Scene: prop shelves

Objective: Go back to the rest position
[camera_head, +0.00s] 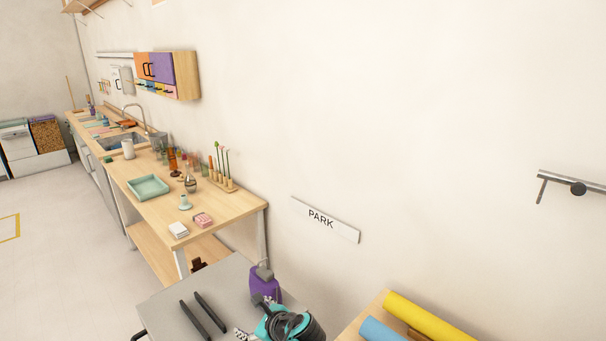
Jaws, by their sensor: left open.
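My left gripper (251,317), black and teal, is at the bottom centre, over the right part of a grey-topped table or cart (160,308). It is open, and I see nothing between its fingers. Its lower part is cut off by the frame edge. A purple bottle (264,286) with a grey top stands just behind it; I cannot tell whether they touch. My right gripper is not in view.
Two dark bars (202,318) lie on the grey top. A wooden bench (240,205) holds a teal tray (148,187) and several small props. Yellow (430,318) and blue (380,330) rolls lie at lower right. Open floor (60,240) is at left.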

